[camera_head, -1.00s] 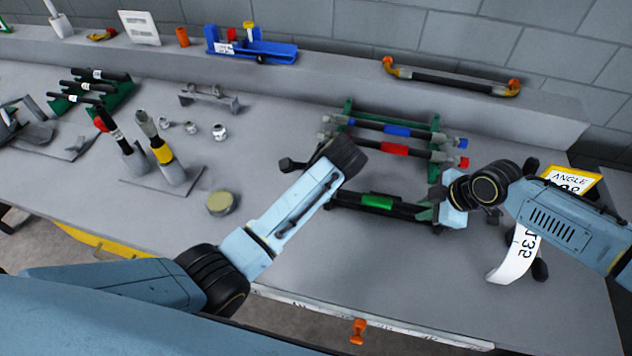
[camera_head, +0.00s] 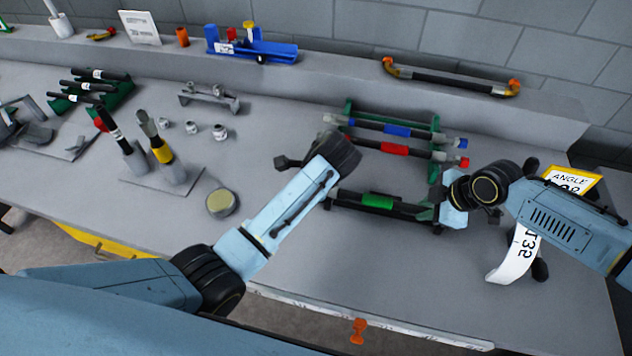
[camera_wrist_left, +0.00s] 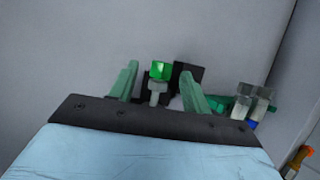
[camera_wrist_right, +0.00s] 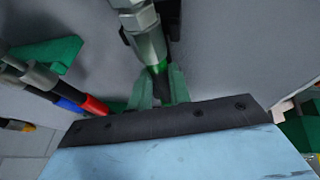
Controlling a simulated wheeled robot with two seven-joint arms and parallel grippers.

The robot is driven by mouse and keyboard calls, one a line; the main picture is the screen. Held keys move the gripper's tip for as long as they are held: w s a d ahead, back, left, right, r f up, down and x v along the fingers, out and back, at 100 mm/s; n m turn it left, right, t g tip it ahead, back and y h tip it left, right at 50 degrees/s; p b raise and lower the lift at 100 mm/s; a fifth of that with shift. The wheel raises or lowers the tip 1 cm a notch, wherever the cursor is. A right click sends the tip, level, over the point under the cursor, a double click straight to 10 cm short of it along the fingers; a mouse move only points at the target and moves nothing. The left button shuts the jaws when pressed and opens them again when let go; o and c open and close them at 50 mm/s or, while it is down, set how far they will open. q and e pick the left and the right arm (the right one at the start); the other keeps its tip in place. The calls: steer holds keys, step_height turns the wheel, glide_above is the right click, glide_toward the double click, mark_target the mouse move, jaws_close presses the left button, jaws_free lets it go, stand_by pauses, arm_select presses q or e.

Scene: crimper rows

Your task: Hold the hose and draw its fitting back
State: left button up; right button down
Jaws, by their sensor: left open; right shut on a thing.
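The hose with the green band (camera_head: 378,201) lies at the front of the green rack (camera_head: 437,180). My left gripper (camera_wrist_left: 160,69) is over the hose's left end. Its fingers are open, one on each side of a pale metal fitting with a green cap (camera_wrist_left: 160,71), with gaps to both sides. My left wrist hides this end in the head view. My right gripper (camera_wrist_right: 159,76) is shut on the hose's right end; a metal fitting (camera_wrist_right: 150,42) with a green ring shows at its fingers. The right fingertips are largely hidden in the head view.
Hoses with a blue band (camera_head: 397,130) and a red band (camera_head: 394,149) lie behind on the same rack. A yellow-framed angle sign (camera_head: 572,181) and a white curled strip (camera_head: 515,258) are at the right. A round tin (camera_head: 221,203) stands left of my left arm.

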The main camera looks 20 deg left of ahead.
arm_select(q)
steer(key=v, duration=1.1)
steer(key=shift+r, duration=0.2)
arm_select(e)
steer(key=c, duration=1.2)
jaws_free()
